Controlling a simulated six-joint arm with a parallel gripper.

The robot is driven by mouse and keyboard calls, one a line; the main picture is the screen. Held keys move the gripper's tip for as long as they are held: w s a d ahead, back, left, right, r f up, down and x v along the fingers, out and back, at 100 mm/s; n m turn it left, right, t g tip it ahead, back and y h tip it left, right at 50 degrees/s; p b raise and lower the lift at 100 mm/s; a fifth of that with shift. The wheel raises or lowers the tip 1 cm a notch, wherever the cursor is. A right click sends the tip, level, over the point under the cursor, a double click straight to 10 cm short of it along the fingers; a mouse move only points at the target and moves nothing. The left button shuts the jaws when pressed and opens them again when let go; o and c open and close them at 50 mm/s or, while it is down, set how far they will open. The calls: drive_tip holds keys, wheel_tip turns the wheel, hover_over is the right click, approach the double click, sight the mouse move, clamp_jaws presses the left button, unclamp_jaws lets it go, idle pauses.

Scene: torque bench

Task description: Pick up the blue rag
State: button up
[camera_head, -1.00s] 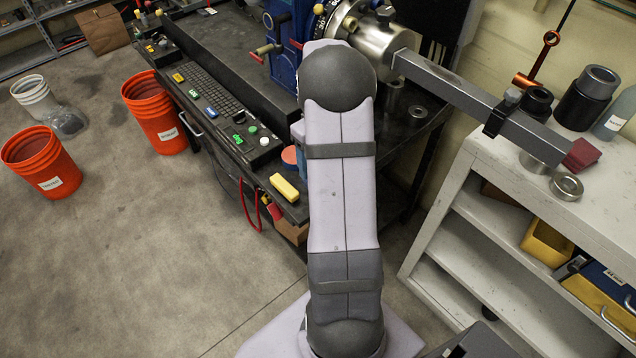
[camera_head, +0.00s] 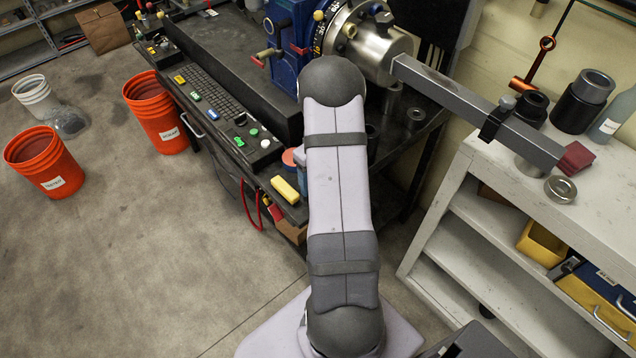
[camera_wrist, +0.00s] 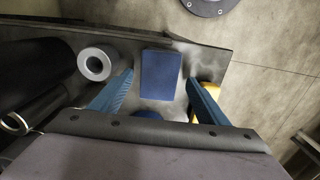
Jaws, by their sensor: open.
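The blue rag (camera_wrist: 161,73) shows in the wrist view as a flat, folded blue rectangle on the dark bench top. My gripper (camera_wrist: 160,78) is open, with its two blue fingers apart, one toward each side of the rag. Nothing is held between them. I cannot tell how far the fingertips are above the bench. In the head view my arm hides the gripper and most of that part of the bench.
A grey metal ring (camera_wrist: 95,64) stands left of the rag. A yellow block (camera_head: 285,189) lies near the bench edge, partly behind the right finger in the wrist view. A dark blue round thing (camera_wrist: 147,115) is nearer the gripper's base. A white shelf unit (camera_head: 470,148) stands right.

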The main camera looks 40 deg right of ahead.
drive_tip(key=shift+f, duration=0.2)
drive_tip(key=c, duration=1.2)
drive_tip(key=shift+r, duration=0.1)
wheel_tip(320, 180, up, 10)
drive_tip(key=shift+f+b, duration=0.1)
drive_tip(key=shift+b, duration=1.05)
drive_tip(key=shift+o, duration=0.8)
